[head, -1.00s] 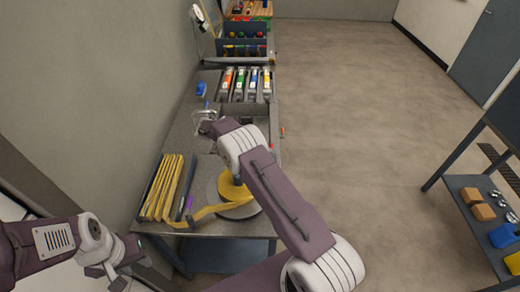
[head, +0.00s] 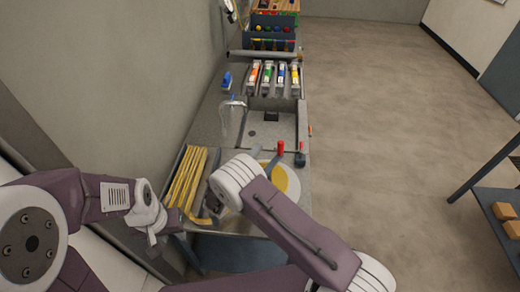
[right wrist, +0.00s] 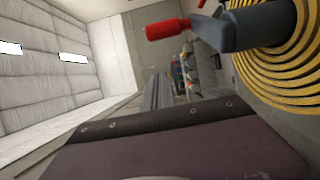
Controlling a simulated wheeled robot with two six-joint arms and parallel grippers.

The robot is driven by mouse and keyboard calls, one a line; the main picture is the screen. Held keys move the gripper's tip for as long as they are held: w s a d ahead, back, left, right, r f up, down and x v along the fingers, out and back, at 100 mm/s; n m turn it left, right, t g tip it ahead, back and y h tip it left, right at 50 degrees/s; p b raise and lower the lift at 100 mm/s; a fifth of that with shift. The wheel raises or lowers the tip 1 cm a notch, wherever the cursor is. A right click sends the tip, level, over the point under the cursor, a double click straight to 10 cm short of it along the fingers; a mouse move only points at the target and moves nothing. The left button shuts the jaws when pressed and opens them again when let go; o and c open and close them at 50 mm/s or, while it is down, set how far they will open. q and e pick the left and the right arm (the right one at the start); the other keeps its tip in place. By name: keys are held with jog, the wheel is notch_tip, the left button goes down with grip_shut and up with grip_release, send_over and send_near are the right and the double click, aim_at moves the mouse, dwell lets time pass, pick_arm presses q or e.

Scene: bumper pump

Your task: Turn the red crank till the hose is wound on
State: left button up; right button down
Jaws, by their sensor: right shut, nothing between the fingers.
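The red crank handle (head: 281,147) stands up from a grey crank arm (head: 268,158) on the reel. In the right wrist view the red handle (right wrist: 167,29) and grey crank arm (right wrist: 255,27) are close, over yellow coils (right wrist: 262,72). In the head view the yellow hose on the reel (head: 292,183) is partly hidden by my right arm. More yellow hose lies in long strips (head: 186,178) to the left. My right gripper (head: 213,205) is shut and empty, partly hidden, left of the reel and off the handle. My left gripper (head: 155,240) hangs left of the table's near edge; its jaws are unclear.
A grey basin (head: 268,128) and several coloured-label cartridges (head: 282,73) lie farther back on the table. A clear item (head: 232,115) and a blue one (head: 227,80) are near the wall. The floor right of the table is clear up to a shelf (head: 490,190).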

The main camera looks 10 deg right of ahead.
jog(key=w+d+p, duration=0.2)
jog(key=d+p, duration=0.2)
jog(key=d, duration=0.2)
jog(key=shift+d, duration=0.25)
jog(key=shift+w, duration=0.2)
jog(key=shift+f, duration=0.1)
